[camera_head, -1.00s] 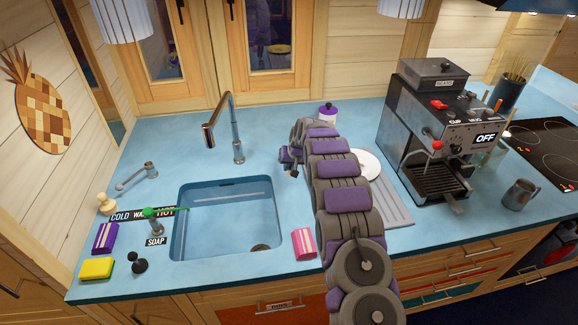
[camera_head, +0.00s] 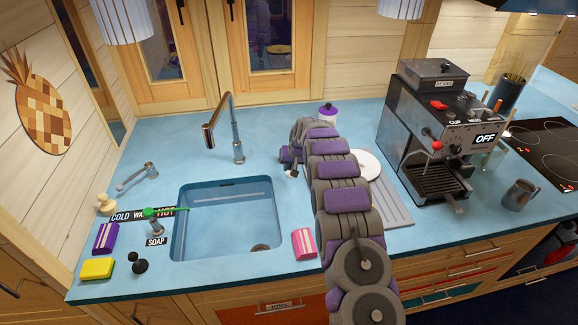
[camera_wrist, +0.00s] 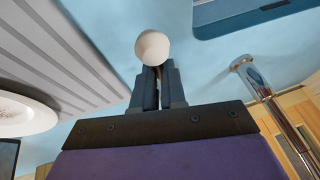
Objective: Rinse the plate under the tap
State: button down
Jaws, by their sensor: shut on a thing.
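The white plate (camera_head: 369,164) lies on the grey ribbed drainboard (camera_head: 396,207) right of the sink, partly hidden behind my arm. It also shows at the left edge of the wrist view (camera_wrist: 22,113). The metal tap (camera_head: 236,130) stands behind the sink, its spout (camera_head: 211,132) reaching left; no water is seen. My gripper (camera_head: 288,170) is over the counter between tap and plate, apart from both. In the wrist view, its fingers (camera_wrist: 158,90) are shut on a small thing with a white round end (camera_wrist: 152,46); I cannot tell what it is.
The blue sink (camera_head: 222,235) looks empty. A green lever (camera_head: 160,211) stands at its left by a cold/hot water label. A pink-striped thing (camera_head: 304,243) stands between sink and arm. A coffee machine (camera_head: 432,135) and grey mug (camera_head: 519,194) are at the right.

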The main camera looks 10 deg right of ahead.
jog(key=shift+r, duration=0.15)
jog(key=shift+w+r+g+p, duration=0.25)
jog(key=shift+r+g+p, duration=0.4)
jog(key=shift+p, duration=0.85)
jog(key=c, duration=1.2)
grip_release()
jog(key=shift+p+v, duration=0.6)
jog(key=shift+v, duration=8)
